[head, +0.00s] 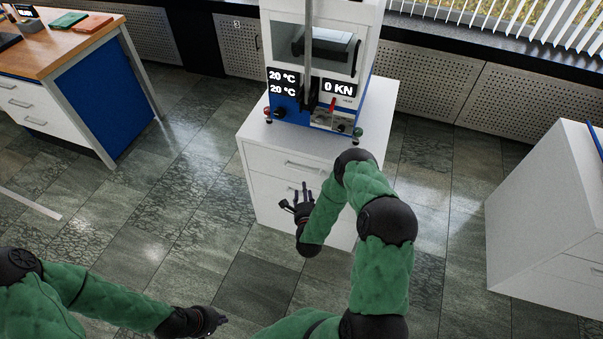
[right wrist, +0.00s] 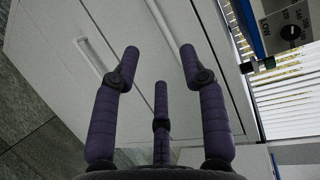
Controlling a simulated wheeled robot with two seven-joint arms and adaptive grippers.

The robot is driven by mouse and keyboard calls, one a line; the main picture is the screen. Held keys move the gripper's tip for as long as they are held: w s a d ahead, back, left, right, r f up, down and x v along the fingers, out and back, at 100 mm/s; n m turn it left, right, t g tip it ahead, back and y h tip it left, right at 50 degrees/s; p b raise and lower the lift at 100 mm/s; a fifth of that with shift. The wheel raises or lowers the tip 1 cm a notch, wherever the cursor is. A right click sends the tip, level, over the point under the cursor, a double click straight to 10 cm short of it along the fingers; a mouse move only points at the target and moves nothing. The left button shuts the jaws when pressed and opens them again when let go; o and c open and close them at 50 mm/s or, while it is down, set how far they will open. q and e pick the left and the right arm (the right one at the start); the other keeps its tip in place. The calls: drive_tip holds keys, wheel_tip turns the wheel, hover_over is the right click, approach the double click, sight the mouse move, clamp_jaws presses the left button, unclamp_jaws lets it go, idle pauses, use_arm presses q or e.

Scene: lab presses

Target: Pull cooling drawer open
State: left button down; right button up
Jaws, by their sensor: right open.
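A white cabinet (head: 254,147) with drawers stands under the press. Its upper drawer has a pale bar handle (head: 304,165), and a lower drawer front (head: 270,192) shows below it, partly hidden by my right arm. The drawers look closed; no label shows which is the cooling drawer. My right gripper (head: 298,193) is open and empty in front of the lower drawer front. In the right wrist view its spread fingers (right wrist: 160,60) point at the white fronts, with a bar handle (right wrist: 97,56) to their left. My left gripper (head: 218,320) is low in the head view, away from the cabinet; its fingers are unclear.
The press (head: 320,60) on the cabinet shows 20 °C twice and 0 KN. A wooden-topped desk (head: 70,45) stands at the left, another white cabinet (head: 545,215) at the right. Tiled floor (head: 190,190) is free left of the cabinet.

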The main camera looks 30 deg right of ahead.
drive_tip(key=b+x, duration=0.2)
drive_tip(key=x, duration=0.8)
drive_tip(key=shift+w, duration=0.2)
drive_tip(key=shift+d, duration=0.1)
clamp_jaws()
